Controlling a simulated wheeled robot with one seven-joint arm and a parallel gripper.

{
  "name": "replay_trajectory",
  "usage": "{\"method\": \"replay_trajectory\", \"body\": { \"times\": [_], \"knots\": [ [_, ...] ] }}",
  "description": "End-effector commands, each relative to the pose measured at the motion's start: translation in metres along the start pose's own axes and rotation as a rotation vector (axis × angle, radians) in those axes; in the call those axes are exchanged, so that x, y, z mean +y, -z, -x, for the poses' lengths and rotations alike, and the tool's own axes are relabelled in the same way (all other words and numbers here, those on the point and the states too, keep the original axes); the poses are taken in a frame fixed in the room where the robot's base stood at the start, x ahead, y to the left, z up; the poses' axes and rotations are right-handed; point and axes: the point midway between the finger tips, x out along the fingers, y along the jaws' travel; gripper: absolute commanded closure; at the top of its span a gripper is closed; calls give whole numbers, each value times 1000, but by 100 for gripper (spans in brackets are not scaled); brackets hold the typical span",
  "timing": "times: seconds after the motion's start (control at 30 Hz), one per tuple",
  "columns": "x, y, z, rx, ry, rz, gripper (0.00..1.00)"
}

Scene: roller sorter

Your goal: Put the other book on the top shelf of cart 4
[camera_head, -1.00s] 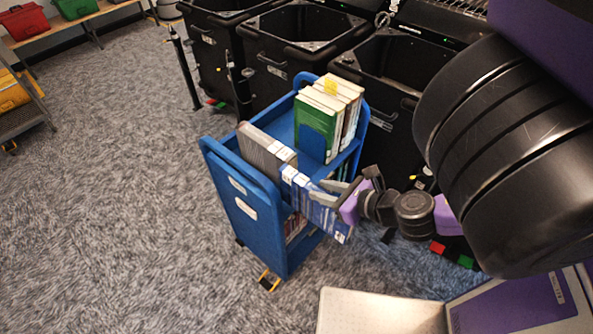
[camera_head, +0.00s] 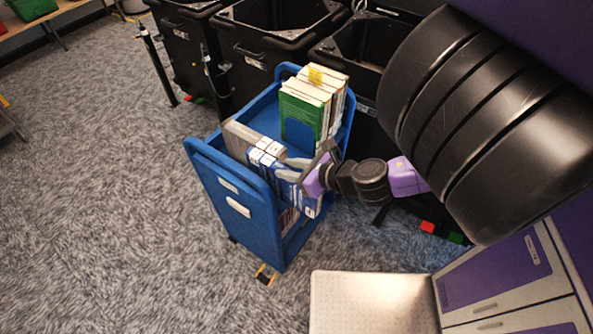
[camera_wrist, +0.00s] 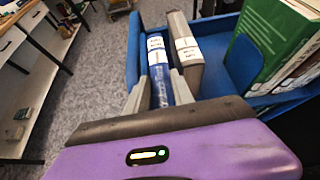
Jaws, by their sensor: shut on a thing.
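The blue cart (camera_head: 232,205) stands left of my arm; I cannot read a number on it. My gripper (camera_head: 290,172) is shut on a blue book with white labels (camera_head: 287,186), at the near open side of the top shelf (camera_head: 262,112). The wrist view shows the blue book (camera_wrist: 158,65) upright between the two fingers (camera_wrist: 159,92). A grey book (camera_head: 243,139) stands close beside it, also seen in the wrist view (camera_wrist: 184,52). Whether the blue book's lower edge rests on the shelf is hidden.
A green book (camera_head: 302,115) and several pale books (camera_head: 322,85) stand at the shelf's far end against a blue bookend (camera_head: 298,135). Black bins (camera_head: 270,45) line the back. A pale tabletop (camera_head: 370,300) is at the bottom. Carpet is clear on the left.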

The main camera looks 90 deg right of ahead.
Motion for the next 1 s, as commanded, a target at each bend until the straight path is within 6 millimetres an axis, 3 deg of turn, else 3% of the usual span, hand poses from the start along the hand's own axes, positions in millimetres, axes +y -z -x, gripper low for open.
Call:
{"method": "replay_trajectory", "body": {
  "times": [1.0],
  "knots": [
    [0, -37, -78, -3, -1, 1, 100]
  ]
}}
